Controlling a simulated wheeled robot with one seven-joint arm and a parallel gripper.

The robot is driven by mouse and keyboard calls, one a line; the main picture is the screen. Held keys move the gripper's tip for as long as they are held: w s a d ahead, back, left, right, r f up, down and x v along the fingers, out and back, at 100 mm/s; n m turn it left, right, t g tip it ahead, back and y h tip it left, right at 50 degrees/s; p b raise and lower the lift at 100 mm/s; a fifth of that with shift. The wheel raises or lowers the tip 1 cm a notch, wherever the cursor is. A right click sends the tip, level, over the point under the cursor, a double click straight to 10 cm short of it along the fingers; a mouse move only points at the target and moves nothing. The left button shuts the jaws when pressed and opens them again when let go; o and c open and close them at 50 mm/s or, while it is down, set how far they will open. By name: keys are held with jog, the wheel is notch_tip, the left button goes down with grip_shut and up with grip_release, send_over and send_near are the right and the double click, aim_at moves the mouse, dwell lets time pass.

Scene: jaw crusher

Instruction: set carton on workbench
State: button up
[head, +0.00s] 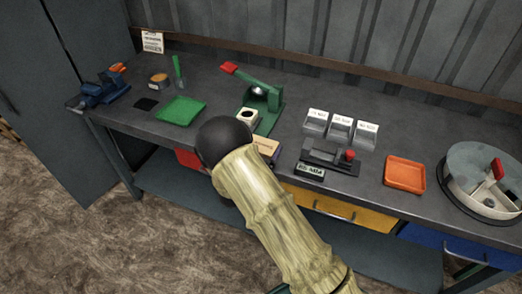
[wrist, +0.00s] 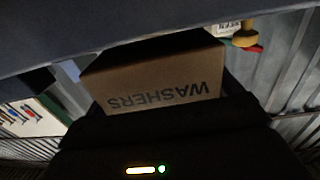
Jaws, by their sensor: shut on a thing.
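A brown cardboard carton (wrist: 150,82) marked WASHERS fills the middle of the wrist view, its lettering upside down there. My gripper (wrist: 160,98) is dark and shut on the carton. In the head view my forearm and black wrist joint reach to the front edge of the workbench (head: 330,90), and my gripper is hidden behind them. A small tan box top (head: 265,145) shows just past the wrist joint, by the front edge; it looks like the held carton. I cannot tell whether it touches the bench.
On the bench are a green tray (head: 181,110), a green press (head: 262,98), grey labelled bins (head: 340,129), a black fixture (head: 328,158), an orange tray (head: 405,174) and a round sectioned tray (head: 482,183). A blue vise (head: 100,90) is at left. Bare bench shows between the green tray and press.

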notch_tip(320, 180, up, 9)
jog(key=shift+b, duration=0.3)
dwell(0.8)
